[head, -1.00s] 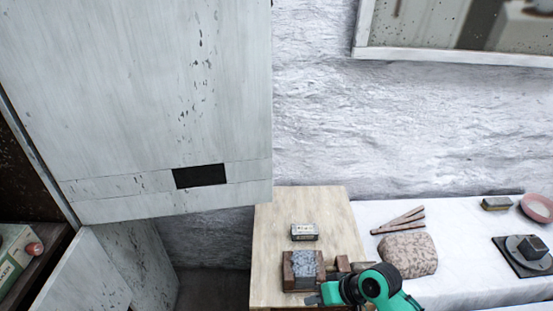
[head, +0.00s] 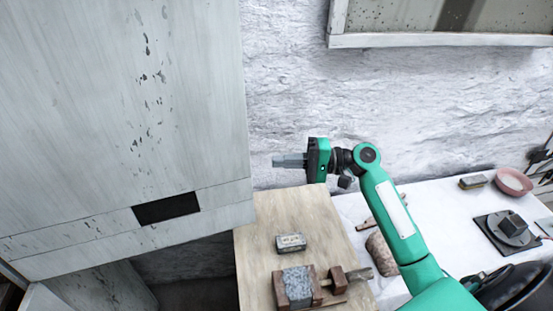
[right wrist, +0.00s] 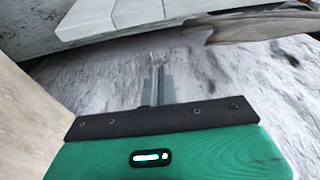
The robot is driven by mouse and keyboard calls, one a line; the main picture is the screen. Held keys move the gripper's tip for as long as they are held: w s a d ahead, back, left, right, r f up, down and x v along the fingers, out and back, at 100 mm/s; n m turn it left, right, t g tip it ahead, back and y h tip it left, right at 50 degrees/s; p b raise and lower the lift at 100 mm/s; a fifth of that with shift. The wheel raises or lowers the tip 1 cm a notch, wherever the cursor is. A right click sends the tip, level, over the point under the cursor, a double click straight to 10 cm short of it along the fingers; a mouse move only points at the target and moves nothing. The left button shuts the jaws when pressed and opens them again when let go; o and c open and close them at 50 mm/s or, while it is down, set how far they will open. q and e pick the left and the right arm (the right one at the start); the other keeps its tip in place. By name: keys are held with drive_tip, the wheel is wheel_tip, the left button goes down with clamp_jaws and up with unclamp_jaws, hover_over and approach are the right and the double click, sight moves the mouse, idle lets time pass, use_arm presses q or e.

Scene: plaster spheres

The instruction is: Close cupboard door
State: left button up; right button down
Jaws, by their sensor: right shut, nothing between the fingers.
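The cupboard door (head: 90,110) is a large pale, speckled panel with a dark rectangular slot (head: 166,208). It stands open at the left of the head view, and its free edge faces right. My right gripper (head: 276,160) is shut and empty, just right of that edge in the picture, its fingers pointing left. A narrow gap shows between them; the depth between them is hard to tell. In the right wrist view the closed fingers (right wrist: 157,84) have nothing between them. A pale panelled surface (right wrist: 120,14) shows at that view's top. My left gripper is out of view.
A wooden board or tabletop (head: 262,225) holds a small tin (head: 290,243) and a stone block in a wooden holder (head: 297,287). A white-topped table (head: 445,208) at right carries a pink bowl (head: 514,182) and a dark square plate (head: 506,234). A framed panel (head: 440,40) hangs above.

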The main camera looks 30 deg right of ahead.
drive_tip(key=p+x, duration=0.3)
drive_tip(key=x, duration=0.5)
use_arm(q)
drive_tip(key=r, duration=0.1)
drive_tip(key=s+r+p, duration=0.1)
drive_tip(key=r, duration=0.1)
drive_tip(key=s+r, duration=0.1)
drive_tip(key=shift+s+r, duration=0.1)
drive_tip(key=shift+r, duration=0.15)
use_arm(e)
drive_tip(key=s, duration=0.4)
drive_tip(key=shift+a+f, duration=0.15)
